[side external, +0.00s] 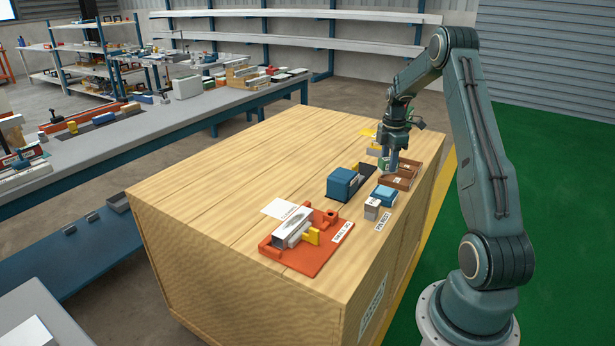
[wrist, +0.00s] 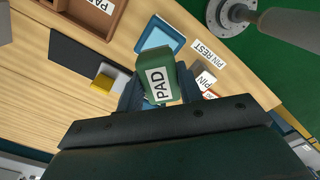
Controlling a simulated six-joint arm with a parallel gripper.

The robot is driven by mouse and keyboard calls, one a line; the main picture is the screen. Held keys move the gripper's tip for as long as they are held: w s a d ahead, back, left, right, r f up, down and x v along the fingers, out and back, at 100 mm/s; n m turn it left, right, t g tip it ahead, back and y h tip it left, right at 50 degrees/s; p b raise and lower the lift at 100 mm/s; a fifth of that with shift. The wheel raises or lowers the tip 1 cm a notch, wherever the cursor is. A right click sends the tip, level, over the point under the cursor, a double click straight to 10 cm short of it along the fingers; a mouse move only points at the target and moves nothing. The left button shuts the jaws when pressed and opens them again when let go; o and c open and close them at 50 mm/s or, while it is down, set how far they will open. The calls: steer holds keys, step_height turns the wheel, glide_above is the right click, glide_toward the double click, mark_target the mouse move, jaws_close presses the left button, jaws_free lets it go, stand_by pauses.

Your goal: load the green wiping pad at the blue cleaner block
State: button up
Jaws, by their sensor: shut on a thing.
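My gripper (side external: 387,168) is shut on the green pad (wrist: 162,82), which carries a white PAD label. The pad also shows as a small green patch in the side view (side external: 383,163). A light blue block (side external: 384,192) sits on the bench top near my gripper; in the wrist view it is a light blue-topped square (wrist: 159,38) just beyond the pad. The side view shows the pad above the bench, apart from this block. A larger dark blue block (side external: 343,182) stands on a dark plate. My gripper's body hides the lower part of the wrist view.
A brown compartment tray (side external: 405,171) lies beside the light blue block. A grey-brown PIN block (side external: 372,211) stands on its near side, by a PIN REST label (side external: 384,221). An orange fixture (side external: 300,258) holds a pale bar nearer the camera.

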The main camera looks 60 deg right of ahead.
steer(key=shift+d+f, duration=0.1)
steer(key=shift+f, duration=0.2)
glide_above(385, 190)
steer(key=shift+f, duration=2.8)
steer(key=shift+f, duration=0.65)
stand_by(0.8)
steer(key=shift+r, duration=0.15)
steer(key=shift+r, duration=3.45)
